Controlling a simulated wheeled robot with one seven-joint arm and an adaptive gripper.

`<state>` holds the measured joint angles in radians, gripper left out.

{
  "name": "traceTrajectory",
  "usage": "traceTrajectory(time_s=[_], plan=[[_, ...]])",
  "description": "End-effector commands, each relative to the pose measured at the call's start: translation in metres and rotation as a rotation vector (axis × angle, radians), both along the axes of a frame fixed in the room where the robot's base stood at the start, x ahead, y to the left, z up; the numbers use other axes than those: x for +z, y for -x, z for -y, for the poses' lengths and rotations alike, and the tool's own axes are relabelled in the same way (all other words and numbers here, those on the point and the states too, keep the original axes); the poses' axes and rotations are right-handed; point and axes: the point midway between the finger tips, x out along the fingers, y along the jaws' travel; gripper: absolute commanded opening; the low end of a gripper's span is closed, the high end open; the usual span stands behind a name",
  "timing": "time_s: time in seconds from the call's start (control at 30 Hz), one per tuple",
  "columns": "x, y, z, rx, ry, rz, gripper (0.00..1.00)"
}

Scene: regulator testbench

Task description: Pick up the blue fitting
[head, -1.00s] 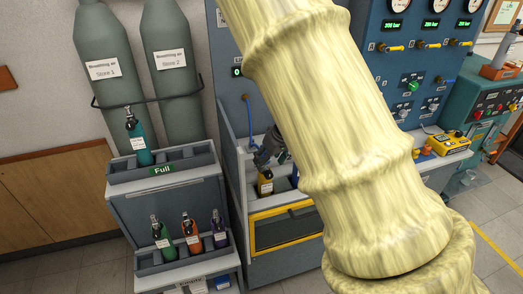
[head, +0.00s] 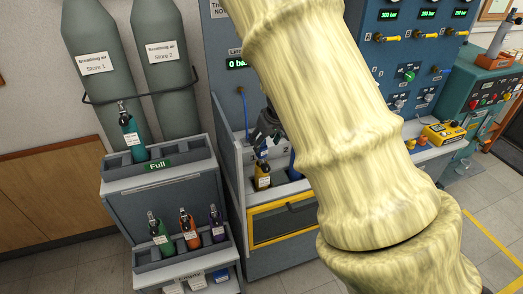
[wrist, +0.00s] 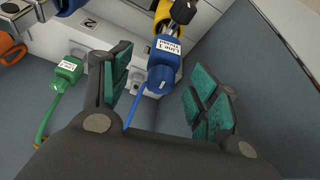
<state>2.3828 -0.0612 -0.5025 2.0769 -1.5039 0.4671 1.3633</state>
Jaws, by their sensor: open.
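The blue fitting (wrist: 163,64) has a white label and a thin blue hose. In the wrist view it lies ahead of my gripper (wrist: 163,95), between the lines of the two fingers. The fingers have green pads and stand apart, with a gap on both sides of the fitting; I see no contact. In the head view my gripper (head: 266,135) is over the bench bay, above a yellow bottle (head: 263,177).
A green fitting (wrist: 67,75) with a green hose is left of the gripper in the wrist view. An orange ring (wrist: 10,50) is at the far left. The rack (head: 160,187) with several bottles stands left of the bench. A grey wall (wrist: 275,60) is close on the right.

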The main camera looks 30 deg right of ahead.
Motion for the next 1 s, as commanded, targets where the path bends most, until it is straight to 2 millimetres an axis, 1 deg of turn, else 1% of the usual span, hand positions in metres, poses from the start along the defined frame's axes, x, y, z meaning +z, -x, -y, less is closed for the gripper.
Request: traceTrajectory(time_s=[0.03,0.1,0.3,0.43,0.63,0.67,0.7,0.77,0.9,0.97,1.0], plan=[[-0.007,-0.002,-0.001,-0.001,-0.001,-0.003,0.61],[-0.015,-0.006,-0.003,0.001,-0.001,-0.003,0.61],[-0.032,-0.014,-0.004,0.001,-0.001,-0.002,0.61],[-0.036,-0.015,-0.004,0.001,-0.001,-0.002,0.61],[-0.036,-0.016,-0.004,0.001,-0.001,-0.001,0.61],[-0.036,-0.016,-0.004,0.001,-0.001,-0.001,0.59],[-0.036,-0.016,-0.004,0.001,-0.001,-0.001,0.52],[-0.036,-0.016,-0.004,0.0,-0.001,-0.001,0.41],[-0.036,-0.016,-0.003,0.0,-0.001,-0.001,0.15],[-0.036,-0.016,-0.003,0.0,-0.001,-0.001,0.04],[-0.036,-0.016,-0.003,0.001,-0.001,0.0,0.03]])
